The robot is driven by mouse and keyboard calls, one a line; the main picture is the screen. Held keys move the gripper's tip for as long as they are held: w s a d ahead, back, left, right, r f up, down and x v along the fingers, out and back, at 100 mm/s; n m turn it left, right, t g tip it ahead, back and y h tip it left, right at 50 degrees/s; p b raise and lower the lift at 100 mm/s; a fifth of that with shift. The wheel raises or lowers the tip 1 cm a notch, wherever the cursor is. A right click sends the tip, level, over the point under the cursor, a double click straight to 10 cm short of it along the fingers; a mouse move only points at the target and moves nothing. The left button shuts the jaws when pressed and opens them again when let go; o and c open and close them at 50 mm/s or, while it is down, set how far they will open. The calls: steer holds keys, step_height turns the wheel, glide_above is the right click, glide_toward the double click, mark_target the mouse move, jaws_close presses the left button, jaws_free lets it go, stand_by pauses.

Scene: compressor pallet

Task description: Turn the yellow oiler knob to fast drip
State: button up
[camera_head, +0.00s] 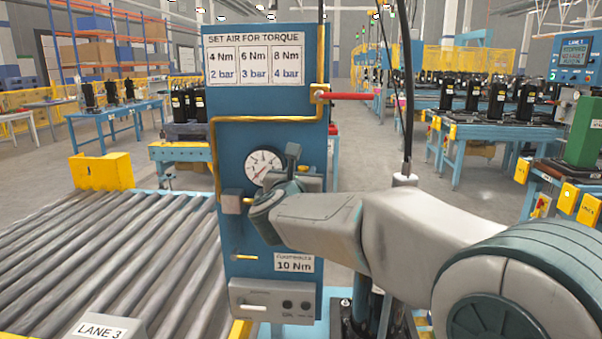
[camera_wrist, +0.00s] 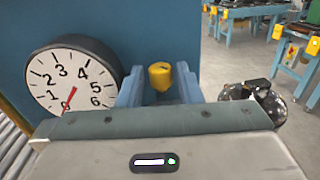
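The yellow knob (camera_wrist: 160,75) shows in the wrist view, in front of the blue panel. The two blue-grey fingers of my gripper (camera_wrist: 160,88) stand on either side of it. They look open, with the knob between their tips; whether either finger touches it is hard to tell. In the head view my gripper (camera_head: 277,188) is at the blue panel (camera_head: 235,145), just below the round gauge. The knob is hidden there behind my gripper and wrist. Any drip markings cannot be read.
The white gauge (camera_wrist: 72,78) is left of my gripper, its red needle near zero. A shiny dark rounded part (camera_wrist: 262,100) is to the right. In the head view a yellow pipe (camera_head: 265,119) and red lever (camera_head: 352,96) are above. A roller conveyor (camera_head: 110,250) lies left.

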jaws_close()
steer(key=shift+d+f+n+y+b, duration=0.15)
steer(key=shift+n+y+b, duration=0.15)
steer(key=shift+y+b, duration=0.65)
steer(key=n+y+b, duration=0.1)
steer(key=y+b, duration=0.1)
steer(key=b, duration=0.2)
steer(key=n+y+b, duration=0.2)
steer(key=b, duration=0.3)
steer(key=d+n+y+b, duration=0.1)
steer(key=y+b, duration=0.2)
steer(key=b, duration=0.2)
steer(key=shift+n+g, duration=0.4)
steer(key=shift+w+n+g+y+b, duration=0.1)
steer(key=shift+n+g+y+b, duration=0.25)
steer(key=shift+y+b, duration=0.25)
